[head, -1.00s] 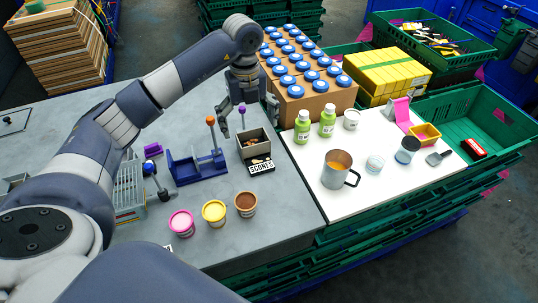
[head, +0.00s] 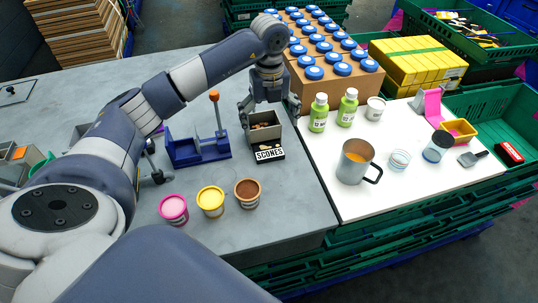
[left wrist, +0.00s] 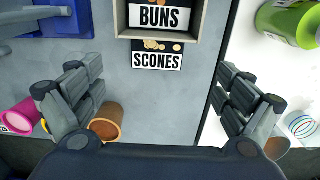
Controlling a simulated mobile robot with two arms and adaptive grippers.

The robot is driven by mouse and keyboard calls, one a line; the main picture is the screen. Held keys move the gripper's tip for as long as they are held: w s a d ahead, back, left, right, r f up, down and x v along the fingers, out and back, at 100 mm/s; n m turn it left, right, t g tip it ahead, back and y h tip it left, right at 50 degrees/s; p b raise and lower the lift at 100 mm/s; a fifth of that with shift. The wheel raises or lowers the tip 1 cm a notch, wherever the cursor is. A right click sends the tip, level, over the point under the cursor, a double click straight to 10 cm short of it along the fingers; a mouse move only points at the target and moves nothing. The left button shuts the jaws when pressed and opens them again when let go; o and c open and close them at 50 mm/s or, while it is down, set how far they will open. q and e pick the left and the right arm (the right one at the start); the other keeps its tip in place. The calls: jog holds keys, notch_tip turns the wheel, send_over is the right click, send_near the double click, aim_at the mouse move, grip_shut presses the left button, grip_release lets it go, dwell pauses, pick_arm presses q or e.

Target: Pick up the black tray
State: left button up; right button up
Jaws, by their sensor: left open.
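A small grey-walled box (head: 284,135) with brown pieces inside stands on the grey table, near the edge of the white surface. Its "BUNS" label shows in the left wrist view, where its rim (left wrist: 204,20) is at the top. A black tray with a "SCONES" label (head: 268,155) sits at the box's front side. It also shows in the left wrist view (left wrist: 157,61), with small tan pieces by its upper edge. My right gripper is not in view.
Pink, yellow and brown tubs (head: 211,201) stand in front on the grey table. A blue holder (head: 198,152) is left of the box. Green bottles (head: 318,113) and a metal mug (head: 355,162) stand on the white surface. A cardboard box (head: 345,88) with blue lids is behind.

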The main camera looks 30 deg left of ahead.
aim_at(268, 150)
pick_arm(q)
notch_tip(268, 150, down, 4)
jog(key=shift+s+r+p, duration=0.1)
jog(key=shift+p, duration=0.35)
jog(key=shift+f, duration=0.5)
jog(key=f+p, duration=0.2)
jog(key=f, duration=0.2)
jog(key=shift+s+f, duration=0.2)
jog(key=shift+f, duration=0.2)
jog(key=c, duration=1.2)
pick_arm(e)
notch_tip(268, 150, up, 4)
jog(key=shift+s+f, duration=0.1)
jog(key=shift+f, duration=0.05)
